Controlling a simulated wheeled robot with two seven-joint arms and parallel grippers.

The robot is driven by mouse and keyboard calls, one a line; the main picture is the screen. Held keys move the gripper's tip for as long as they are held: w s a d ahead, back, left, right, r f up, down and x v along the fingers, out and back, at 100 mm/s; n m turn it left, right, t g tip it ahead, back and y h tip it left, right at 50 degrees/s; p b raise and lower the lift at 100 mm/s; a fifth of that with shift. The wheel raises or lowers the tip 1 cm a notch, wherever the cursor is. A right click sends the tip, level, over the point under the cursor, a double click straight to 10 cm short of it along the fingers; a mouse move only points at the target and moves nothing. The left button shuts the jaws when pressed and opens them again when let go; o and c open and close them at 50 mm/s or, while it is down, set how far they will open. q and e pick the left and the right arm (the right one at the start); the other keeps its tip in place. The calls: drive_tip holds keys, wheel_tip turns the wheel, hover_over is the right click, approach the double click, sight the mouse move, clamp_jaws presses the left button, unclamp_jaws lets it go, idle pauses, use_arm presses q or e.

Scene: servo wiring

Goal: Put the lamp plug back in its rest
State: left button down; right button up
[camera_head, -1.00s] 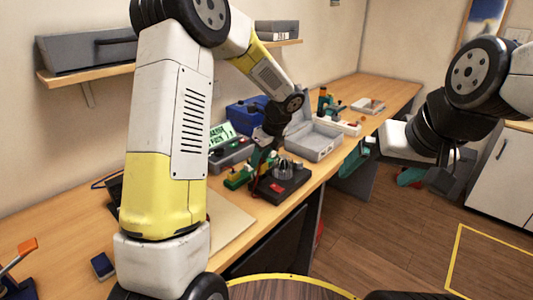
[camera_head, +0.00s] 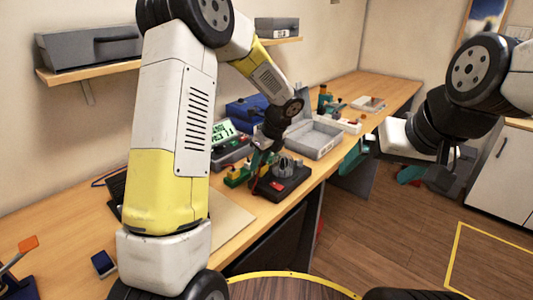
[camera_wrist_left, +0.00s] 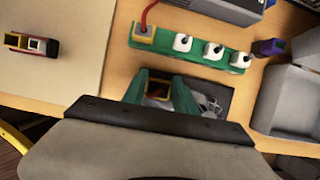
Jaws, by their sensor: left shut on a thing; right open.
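My left gripper (camera_wrist_left: 161,92) is shut on a small piece with a pale rim and a dark red-brown middle (camera_wrist_left: 157,90). The fingers hide most of it, so I cannot tell for sure that it is the lamp plug. In the head view this gripper (camera_head: 262,160) is over the bench, close to a black base (camera_head: 284,181) with a red part. A green strip (camera_wrist_left: 195,50) lies just beyond the fingers. It carries a yellow block (camera_wrist_left: 143,34) with a red cable and several white blocks (camera_wrist_left: 213,51). My right gripper (camera_head: 425,172) is open and empty, off the bench.
A purple piece (camera_wrist_left: 268,47) is at the strip's right end. An open grey case (camera_head: 314,141) stands to the right. A pale mat (camera_head: 228,222) lies nearer, with a small red-and-black block (camera_wrist_left: 30,43) on it in the wrist view.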

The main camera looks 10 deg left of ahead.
use_arm(q)
drive_tip(key=shift+f, duration=0.45)
drive_tip(key=c, duration=0.9)
unclamp_jaws()
drive_tip(key=v, duration=0.7)
drive_tip(key=shift+r, duration=0.35)
drive_tip(key=shift+s+d, duration=0.1)
